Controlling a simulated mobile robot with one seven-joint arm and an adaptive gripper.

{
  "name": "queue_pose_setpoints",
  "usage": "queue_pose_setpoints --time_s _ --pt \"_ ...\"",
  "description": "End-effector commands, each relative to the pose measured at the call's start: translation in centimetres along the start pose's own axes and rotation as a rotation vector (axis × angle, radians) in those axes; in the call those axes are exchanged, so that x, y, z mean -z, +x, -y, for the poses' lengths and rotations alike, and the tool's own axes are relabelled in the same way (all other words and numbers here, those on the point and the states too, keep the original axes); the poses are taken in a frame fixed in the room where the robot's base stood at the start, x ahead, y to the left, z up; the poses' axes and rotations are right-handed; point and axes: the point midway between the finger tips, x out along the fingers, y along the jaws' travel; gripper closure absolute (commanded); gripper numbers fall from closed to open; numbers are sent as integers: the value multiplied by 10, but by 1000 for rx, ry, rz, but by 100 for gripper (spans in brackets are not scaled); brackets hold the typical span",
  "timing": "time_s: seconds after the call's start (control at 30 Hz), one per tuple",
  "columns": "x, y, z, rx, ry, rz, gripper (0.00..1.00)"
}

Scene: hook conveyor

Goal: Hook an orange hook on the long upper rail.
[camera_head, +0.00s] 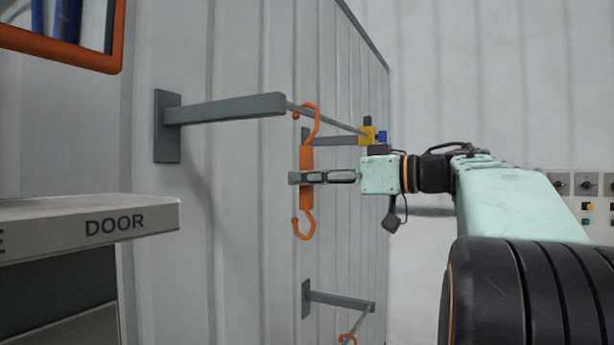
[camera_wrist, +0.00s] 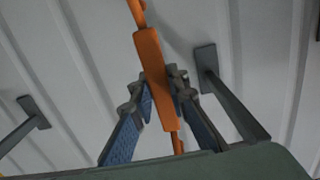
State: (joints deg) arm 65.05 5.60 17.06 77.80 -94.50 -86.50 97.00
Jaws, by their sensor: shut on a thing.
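In the wrist view, the fingers (camera_wrist: 160,88) close on both sides of the hook's flat body (camera_wrist: 150,60). The long upper rail (camera_head: 338,122) is a thin grey bar running away from the near bracket's end. The hook's upper curl overlaps the rail near that end in the head view. I cannot tell whether the curl is over the rail or in front of it. The wrist view cuts off the upper curl.
The near wall bracket (camera_head: 225,108) reaches out left of the hook. A farther bracket (camera_head: 340,140) lies behind it. A lower bracket (camera_head: 340,300) has a thin rail with another orange hook (camera_head: 347,339). A ledge marked DOOR (camera_head: 115,226) stands at left.

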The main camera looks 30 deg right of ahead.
Motion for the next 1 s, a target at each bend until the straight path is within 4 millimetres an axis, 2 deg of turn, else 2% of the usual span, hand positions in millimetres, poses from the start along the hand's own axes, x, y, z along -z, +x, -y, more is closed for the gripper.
queue_pose_setpoints --time_s 0.33,0.37,0.53,0.83,1.0 --pt "1 0 0 0 -1 0 100" --pt "1 0 0 0 -1 0 83" --pt "0 0 0 0 0 0 65" --pt "0 -1 0 0 1 1 65" --pt "0 -20 -1 -3 0 1 65"
